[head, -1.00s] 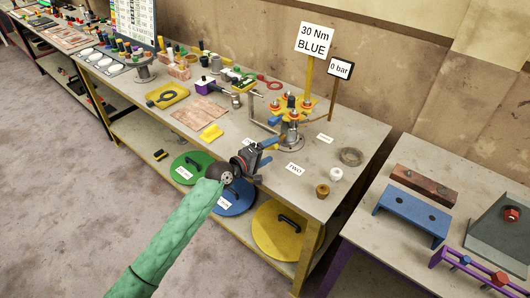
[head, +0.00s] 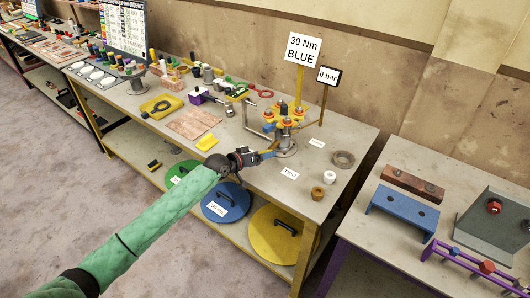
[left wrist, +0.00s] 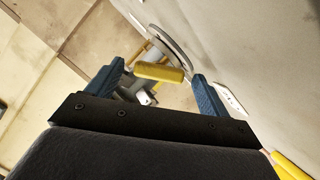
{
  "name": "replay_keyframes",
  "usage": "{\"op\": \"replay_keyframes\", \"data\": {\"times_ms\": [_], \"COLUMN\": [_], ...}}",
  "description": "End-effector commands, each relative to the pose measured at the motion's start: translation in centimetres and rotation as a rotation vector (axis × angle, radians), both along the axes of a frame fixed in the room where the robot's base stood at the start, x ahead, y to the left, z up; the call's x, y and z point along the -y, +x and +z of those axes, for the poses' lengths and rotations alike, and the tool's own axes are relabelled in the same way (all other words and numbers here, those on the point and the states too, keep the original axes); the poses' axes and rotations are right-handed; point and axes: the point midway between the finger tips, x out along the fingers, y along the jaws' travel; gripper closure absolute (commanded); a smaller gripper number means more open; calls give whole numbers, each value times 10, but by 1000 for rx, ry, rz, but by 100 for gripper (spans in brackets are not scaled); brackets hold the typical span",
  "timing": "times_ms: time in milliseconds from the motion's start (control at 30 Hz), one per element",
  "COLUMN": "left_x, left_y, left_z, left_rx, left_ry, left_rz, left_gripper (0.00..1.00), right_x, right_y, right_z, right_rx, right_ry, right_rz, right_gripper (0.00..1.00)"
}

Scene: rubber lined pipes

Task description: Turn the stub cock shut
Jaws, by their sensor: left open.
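The pipe assembly (head: 284,112), with its orange-and-yellow flange bolts, stands on the workbench below the 30 Nm BLUE sign. The stub cock's yellow handle (left wrist: 160,73) shows in the left wrist view between my blue fingertips, in front of a grey pipe stub and a round base flange. My left gripper (head: 268,153) is open and low beside the assembly's foot. It also shows in the left wrist view (left wrist: 157,84), with a gap between each finger and the handle. In the head view the gripper largely hides the cock. My right gripper is not in view.
A label reading TWO (head: 290,173), a brown cup (head: 317,193), a white cup (head: 330,177) and a grey ring (head: 344,159) lie on the bench near the assembly. A 0 bar sign (head: 328,76) stands behind.

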Motion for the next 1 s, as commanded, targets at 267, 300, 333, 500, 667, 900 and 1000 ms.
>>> {"op": "replay_keyframes", "data": {"times_ms": [267, 300, 333, 500, 667, 900, 1000], "left_x": [16, 17, 17, 17, 17, 17, 17], "left_y": [14, 15, 15, 15, 15, 15, 15], "left_z": [-7, -7, -8, -8, -8, -8, -8], "left_rx": [-1, -1, -1, -1, -1, -1, 4], "left_ry": [-1, -1, 0, -1, -1, 0, 6], "left_rz": [0, 0, 1, 0, 0, 1, 1], "left_gripper": [20, 20, 20, 20, 38, 65, 65], "right_x": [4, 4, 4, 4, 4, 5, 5], "right_y": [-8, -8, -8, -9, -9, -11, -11], "right_z": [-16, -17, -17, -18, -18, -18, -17], "right_rx": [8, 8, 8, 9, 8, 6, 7], "right_ry": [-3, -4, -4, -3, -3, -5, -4], "right_rz": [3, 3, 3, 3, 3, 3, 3], "right_gripper": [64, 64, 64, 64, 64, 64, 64]}}
